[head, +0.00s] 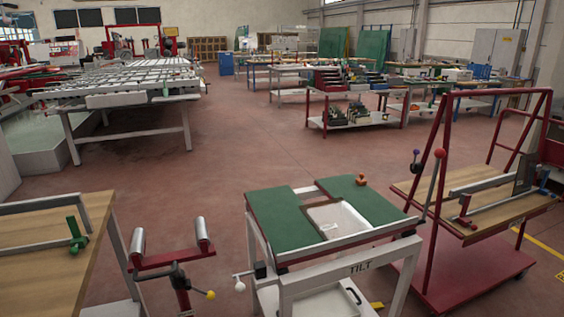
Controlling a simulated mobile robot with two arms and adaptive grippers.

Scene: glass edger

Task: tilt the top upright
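The top (275,220) is made of green panels in a white frame, with a cut-out showing a white bin (340,221) below. It lies roughly flat on a white stand (330,283) marked TILT. A small orange-brown knob (361,179) sits on its far right part. A lever with a white ball (240,286) sticks out at the stand's left. A lever with a red ball (440,153) rises by the right corner, with a purple knob (416,153) beside it; I cannot tell what these two are fixed to. Neither of my grippers is in view.
A roller stand (168,258) with a yellow knob is close left of the tilt stand. A wooden bench (45,265) is at the left edge. A red-framed trolley (470,225) stands close on the right. Open red floor (240,140) lies behind.

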